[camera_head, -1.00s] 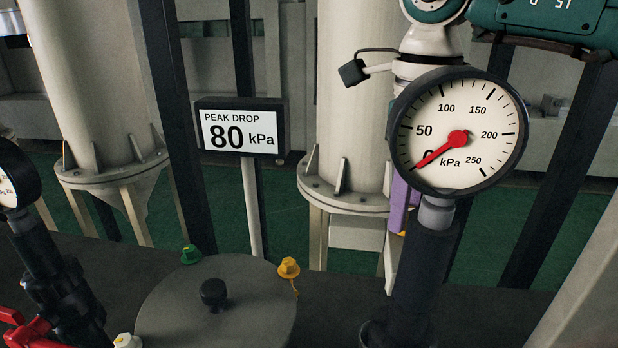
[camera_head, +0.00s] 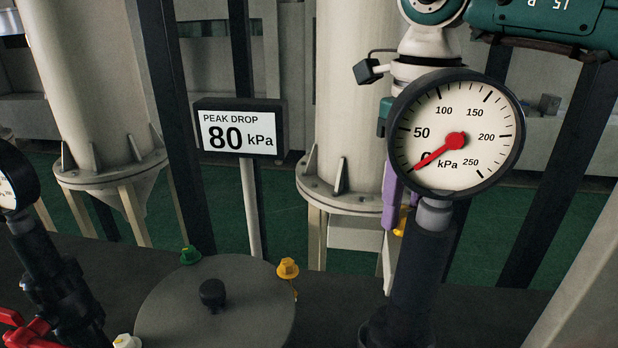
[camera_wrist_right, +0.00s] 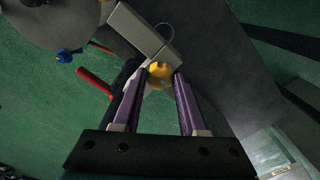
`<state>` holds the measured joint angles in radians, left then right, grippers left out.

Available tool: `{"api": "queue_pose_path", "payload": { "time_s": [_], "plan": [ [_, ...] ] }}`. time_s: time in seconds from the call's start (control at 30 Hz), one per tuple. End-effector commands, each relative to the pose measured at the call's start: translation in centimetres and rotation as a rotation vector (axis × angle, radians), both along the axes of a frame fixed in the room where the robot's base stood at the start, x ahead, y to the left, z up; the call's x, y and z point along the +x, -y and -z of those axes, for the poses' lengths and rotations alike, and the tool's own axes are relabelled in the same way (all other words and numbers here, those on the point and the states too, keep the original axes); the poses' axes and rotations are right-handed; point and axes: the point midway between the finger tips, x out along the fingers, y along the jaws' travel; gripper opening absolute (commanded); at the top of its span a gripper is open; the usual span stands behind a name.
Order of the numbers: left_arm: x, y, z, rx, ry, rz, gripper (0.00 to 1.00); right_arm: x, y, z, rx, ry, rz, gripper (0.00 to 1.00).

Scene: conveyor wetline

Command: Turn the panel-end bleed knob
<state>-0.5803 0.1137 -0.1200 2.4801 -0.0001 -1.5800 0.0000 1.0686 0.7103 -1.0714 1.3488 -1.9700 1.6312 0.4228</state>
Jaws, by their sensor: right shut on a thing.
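My right gripper (camera_wrist_right: 155,80) has purple fingers and is shut on a yellow knob (camera_wrist_right: 160,73), which sits between the fingertips in the right wrist view. The knob is beside a pale grey block. In the head view, the right gripper (camera_head: 397,205) hangs behind the large gauge, with only part of a purple finger showing. A bit of yellow (camera_head: 402,224) shows beside that finger; the rest is hidden by the gauge and its post. My left gripper is not in view.
The large gauge (camera_head: 430,105), its red needle near zero, stands in front of my right arm. A sign (camera_head: 238,128) reads PEAK DROP 80 kPa. A round grey lid (camera_head: 250,305) has green (camera_head: 190,256), yellow (camera_head: 288,268) and white (camera_head: 127,341) knobs around it. Red handles (camera_head: 30,330) are at lower left.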

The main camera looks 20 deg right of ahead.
Motion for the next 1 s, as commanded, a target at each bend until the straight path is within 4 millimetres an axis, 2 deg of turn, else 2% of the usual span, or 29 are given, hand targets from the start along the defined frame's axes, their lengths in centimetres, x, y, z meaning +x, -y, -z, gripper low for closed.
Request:
{"api": "queue_pose_path", "payload": {
  "time_s": [0.13,0.17,0.4,0.73,0.87,1.0],
  "plan": [
    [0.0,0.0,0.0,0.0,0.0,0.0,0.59,0.0,-0.1,-0.1,0.003,0.001,0.001,0.0],
    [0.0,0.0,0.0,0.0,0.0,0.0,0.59,0.0,-0.1,-0.1,0.003,0.001,0.001,0.44],
    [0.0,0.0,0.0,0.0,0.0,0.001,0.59,0.0,0.0,-0.1,0.002,0.0,0.0,0.71],
    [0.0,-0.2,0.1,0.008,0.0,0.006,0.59,0.0,0.0,-0.5,0.001,0.001,0.0,0.71],
    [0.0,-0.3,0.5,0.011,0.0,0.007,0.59,0.1,0.0,-2.4,0.001,0.005,0.0,0.71],
    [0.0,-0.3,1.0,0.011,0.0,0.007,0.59,0.1,0.0,-5.4,0.002,0.006,-0.002,0.71]
  ]
}}
